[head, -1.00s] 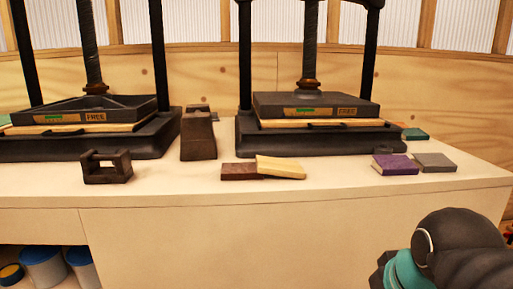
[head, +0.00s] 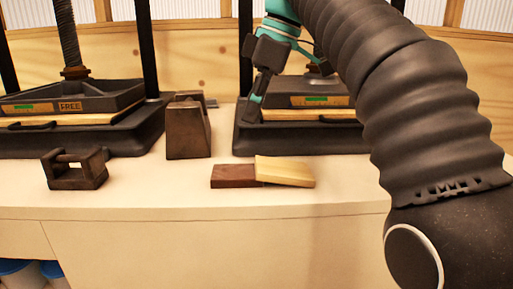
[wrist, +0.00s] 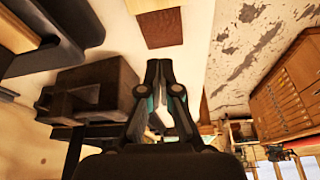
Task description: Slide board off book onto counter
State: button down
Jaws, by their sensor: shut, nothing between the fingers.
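A pale wooden board (head: 285,171) lies partly on a dark red-brown book (head: 232,176) on the counter (head: 330,205). Its left end overlaps the book's right end and it slopes slightly down to the right. In the wrist view the book (wrist: 160,28) is at the top, with a strip of the pale board (wrist: 150,4) beyond it. My gripper (head: 248,116) is shut and empty, pointing down above and behind the book in the head view. Its fingertips also show in the wrist view (wrist: 159,64), apart from the book and board.
A dark tapered block (head: 188,130) stands left of the book, and a dark metal frame (head: 75,169) farther left. Two black presses (head: 130,140) (head: 300,138) stand behind. The counter in front of the book is clear. My arm hides the right side.

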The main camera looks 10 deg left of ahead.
aim_at(246, 170)
jog(key=shift+n, duration=0.5)
jog(key=x, duration=0.3)
jog(key=b+x, duration=0.1)
jog(key=x, duration=0.2)
jog(key=a+b+x, duration=0.1)
jog(key=x, duration=0.3)
jog(key=shift+w, duration=0.1)
jog(key=shift+w+d+r, duration=0.1)
jog(key=shift+d+r, duration=0.05)
jog(key=shift+d, duration=0.45)
jog(key=shift+w+d+r, duration=0.1)
jog(key=shift+d, duration=0.55)
jog(key=shift+w+d, duration=0.15)
jog(key=shift+d, duration=0.55)
